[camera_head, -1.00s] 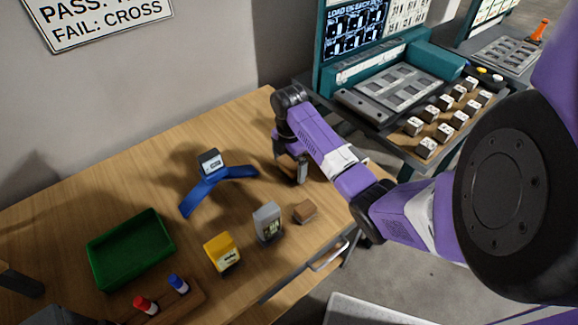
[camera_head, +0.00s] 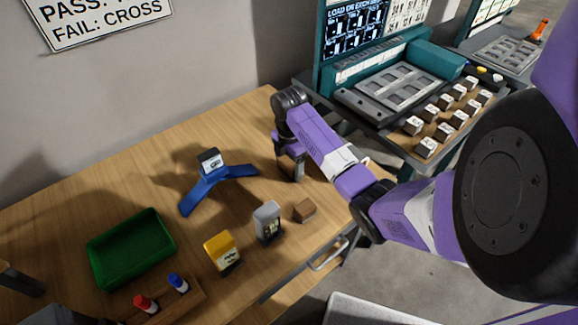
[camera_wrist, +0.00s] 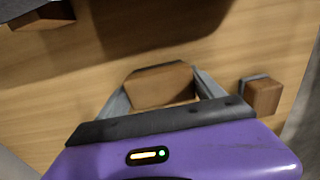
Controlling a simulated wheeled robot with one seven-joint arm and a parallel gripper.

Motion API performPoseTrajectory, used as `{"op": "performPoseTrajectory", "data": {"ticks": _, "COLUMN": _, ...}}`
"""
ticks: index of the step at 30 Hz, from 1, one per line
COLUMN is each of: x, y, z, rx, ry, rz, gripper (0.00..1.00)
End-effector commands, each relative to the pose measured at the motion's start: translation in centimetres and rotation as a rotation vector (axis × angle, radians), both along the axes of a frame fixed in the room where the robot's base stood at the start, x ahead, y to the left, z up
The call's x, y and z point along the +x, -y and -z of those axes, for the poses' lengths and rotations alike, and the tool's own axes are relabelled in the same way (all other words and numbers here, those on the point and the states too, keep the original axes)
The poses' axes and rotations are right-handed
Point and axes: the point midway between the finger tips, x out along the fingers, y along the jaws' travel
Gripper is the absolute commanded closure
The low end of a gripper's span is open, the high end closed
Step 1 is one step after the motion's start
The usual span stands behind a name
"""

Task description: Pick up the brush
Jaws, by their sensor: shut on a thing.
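My gripper (camera_wrist: 163,84) points down at the wooden table, its two grey fingers on either side of a brown wooden block-shaped piece (camera_wrist: 160,86), which I take for the brush. The fingers are shut on its sides in the wrist view. In the head view my gripper (camera_head: 291,170) is at the table's right part, with the brown piece (camera_head: 287,164) partly hidden by a finger. I cannot tell whether it touches the table. A similar brown block (camera_head: 305,210) lies apart, nearer the front edge; it also shows in the wrist view (camera_wrist: 263,96).
A blue stand (camera_head: 218,175) with a small labelled block is left of my gripper. A grey item (camera_head: 267,221), a yellow item (camera_head: 222,251), a green tray (camera_head: 132,250) and red and blue markers stand nearer the front. A teal machine bench (camera_head: 395,85) is at right.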

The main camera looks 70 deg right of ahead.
Motion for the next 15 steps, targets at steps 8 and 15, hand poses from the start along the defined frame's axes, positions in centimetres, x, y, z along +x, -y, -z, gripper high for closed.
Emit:
{"op": "performPoseTrajectory", "data": {"ticks": 8, "x": 0.1, "y": 0.1, "z": -3.0, "rx": -0.002, "ry": 0.002, "rz": -0.001, "gripper": 0.72}}
{"op": "performPoseTrajectory", "data": {"ticks": 15, "x": 0.1, "y": 0.1, "z": -9.0, "rx": -0.004, "ry": 0.002, "rz": -0.001, "gripper": 0.72}}
